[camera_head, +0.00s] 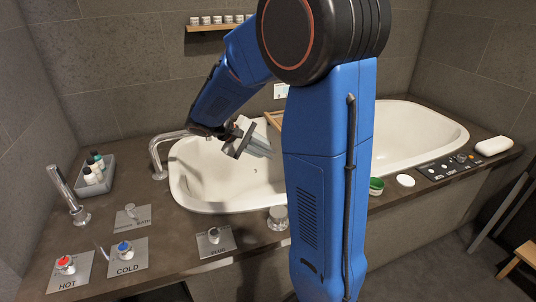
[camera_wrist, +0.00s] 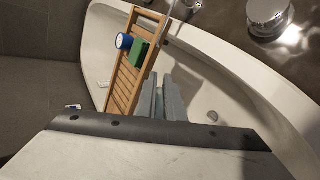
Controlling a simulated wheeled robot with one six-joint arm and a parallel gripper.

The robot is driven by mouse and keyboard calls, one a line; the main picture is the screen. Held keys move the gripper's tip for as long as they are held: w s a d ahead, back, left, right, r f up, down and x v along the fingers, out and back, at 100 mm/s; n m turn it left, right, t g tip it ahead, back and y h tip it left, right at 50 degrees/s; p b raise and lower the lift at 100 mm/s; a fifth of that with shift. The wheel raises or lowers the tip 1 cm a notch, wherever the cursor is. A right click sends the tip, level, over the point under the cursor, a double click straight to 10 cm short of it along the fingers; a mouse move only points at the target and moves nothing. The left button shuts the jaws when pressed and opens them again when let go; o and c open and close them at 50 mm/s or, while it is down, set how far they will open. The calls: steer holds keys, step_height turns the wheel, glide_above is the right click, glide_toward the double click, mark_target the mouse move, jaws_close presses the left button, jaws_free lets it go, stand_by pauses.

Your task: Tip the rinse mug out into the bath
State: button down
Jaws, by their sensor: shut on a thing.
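My gripper (camera_head: 262,150) is over the white bath (camera_head: 205,177), angled down to the right, well above the bath floor. In the wrist view its two grey fingers (camera_wrist: 160,103) are close together, with a narrow pale green-grey thing between them. This seems to be the rinse mug (camera_wrist: 160,106), but only a sliver shows and I cannot tell its tilt or contents. The mug cannot be made out clearly in the head view. The bath also fills much of the wrist view (camera_wrist: 195,85), with a round drain fitting (camera_wrist: 212,116). No poured water is visible.
A wooden bath rack (camera_wrist: 122,83) carries a blue-and-white round thing (camera_wrist: 124,41) and a green block (camera_wrist: 139,54). A spout (camera_head: 157,158) and bottle tray (camera_head: 95,185) stand left. Labelled knobs (camera_head: 124,250) line the front left. A green jar (camera_head: 376,186) and soap (camera_head: 494,145) sit right.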

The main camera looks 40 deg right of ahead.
steer(key=h, duration=0.1)
steer(key=a+h, duration=0.1)
steer(key=h, duration=0.1)
steer(key=shift+w+a+r+g, duration=0.1)
steer(key=shift+w+r+g, duration=0.1)
steer(key=shift+r+g, duration=0.2)
steer(key=shift+w+a+f+g+h, duration=0.1)
steer(key=shift+a+f+g+h, duration=0.15)
steer(key=shift+h, duration=0.8)
steer(key=shift+a+f+g+h, duration=0.15)
steer(key=shift+f+g+h, duration=0.2)
steer(key=shift+h, duration=0.65)
steer(key=shift+w+a+f+g+h, duration=0.1)
steer(key=shift+a+f+g+h, duration=0.15)
steer(key=shift+h, duration=0.8)
